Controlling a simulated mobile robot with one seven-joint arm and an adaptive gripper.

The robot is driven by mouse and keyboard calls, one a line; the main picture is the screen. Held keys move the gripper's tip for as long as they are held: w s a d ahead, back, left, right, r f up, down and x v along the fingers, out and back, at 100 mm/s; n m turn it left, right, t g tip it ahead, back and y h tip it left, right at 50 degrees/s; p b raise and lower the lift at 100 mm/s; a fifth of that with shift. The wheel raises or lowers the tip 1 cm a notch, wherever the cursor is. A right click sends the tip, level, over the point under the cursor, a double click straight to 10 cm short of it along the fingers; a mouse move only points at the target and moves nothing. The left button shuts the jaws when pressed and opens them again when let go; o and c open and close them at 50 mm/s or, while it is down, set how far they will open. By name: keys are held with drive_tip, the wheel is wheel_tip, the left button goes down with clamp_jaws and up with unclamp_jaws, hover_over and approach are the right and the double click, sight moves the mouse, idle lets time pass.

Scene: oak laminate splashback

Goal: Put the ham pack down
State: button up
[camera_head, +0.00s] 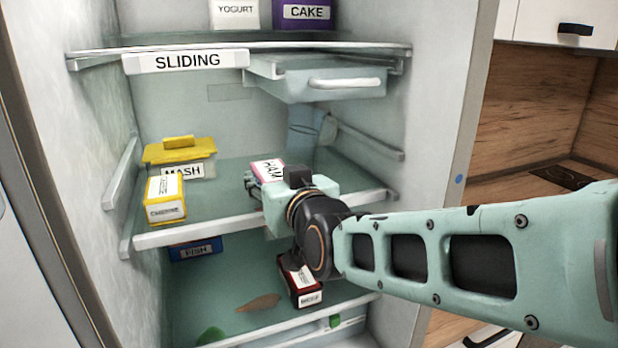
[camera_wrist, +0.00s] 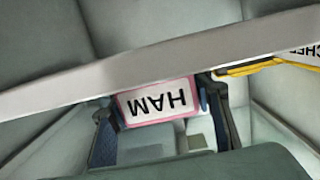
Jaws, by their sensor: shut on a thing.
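The ham pack (camera_head: 267,169) is a pink box with a white HAM label. It is at the middle glass shelf (camera_head: 217,208) of the fridge, toward the right. In the wrist view the ham pack (camera_wrist: 157,103) shows upside down between the two dark fingers. My gripper (camera_head: 262,183) is shut on it; in the wrist view the gripper (camera_wrist: 160,118) has a finger on each side of the pack. I cannot tell whether the pack touches the shelf.
A yellow cheese box (camera_head: 165,198) and a yellow-lidded MASH container (camera_head: 181,155) stand left on the same shelf. A sliding drawer (camera_head: 330,83) hangs above. A blue FISH box (camera_head: 195,249) and a dark red box (camera_head: 302,283) are below. Shelf between mash and ham is clear.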

drive_tip(key=shift+f+b, duration=0.2)
drive_tip(key=shift+b, duration=0.1)
drive_tip(key=o, duration=1.3)
drive_tip(key=shift+r, duration=0.1)
drive_tip(key=shift+r, duration=0.1)
drive_tip(key=shift+r+p, duration=0.15)
drive_tip(key=shift+p, duration=0.3)
drive_tip(key=shift+s+d, duration=0.2)
drive_tip(key=shift+s, duration=0.15)
drive_tip(key=v, duration=1.1)
drive_tip(key=shift+s+b, duration=0.15)
drive_tip(key=shift+b, duration=0.3)
drive_tip(key=s+d+f+m+g+h, duration=0.2)
drive_tip(key=s+d+f+g+h, duration=0.1)
drive_tip(key=d+f, duration=0.5)
drive_tip(key=s+d+f+m+g+h, duration=0.3)
drive_tip(key=s+d+f+g, duration=0.3)
drive_tip(key=s+d+f, duration=0.2)
drive_tip(key=d+f+h, duration=0.1)
drive_tip(key=d, duration=0.1)
drive_tip(key=shift+s+d, duration=0.15)
drive_tip(key=shift+d, duration=0.2)
